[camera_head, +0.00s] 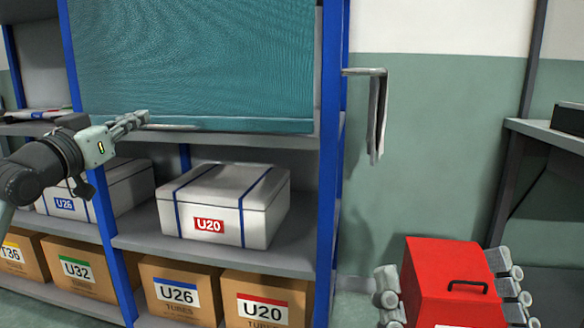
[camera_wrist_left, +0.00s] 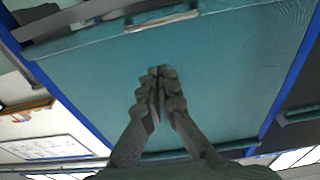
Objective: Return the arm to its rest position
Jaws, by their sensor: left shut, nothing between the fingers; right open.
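My left arm comes in from the left, and its gripper (camera_head: 143,118) reaches out in front of the shelf, near the lower edge of a teal blind (camera_head: 200,65). The fingers are shut with nothing between them. In the left wrist view the closed fingertips (camera_wrist_left: 160,73) show against the teal sheet (camera_wrist_left: 215,80). I cannot tell whether the fingers touch the box. Its lower part is cut off by the frame.
A blue-posted shelf (camera_head: 328,150) holds a white U20 box (camera_head: 270,205), a white U26 box (camera_head: 130,190) and several cardboard cartons (camera_head: 180,290) below. A grey shelf (camera_head: 545,135) stands at right. The green wall between is clear.

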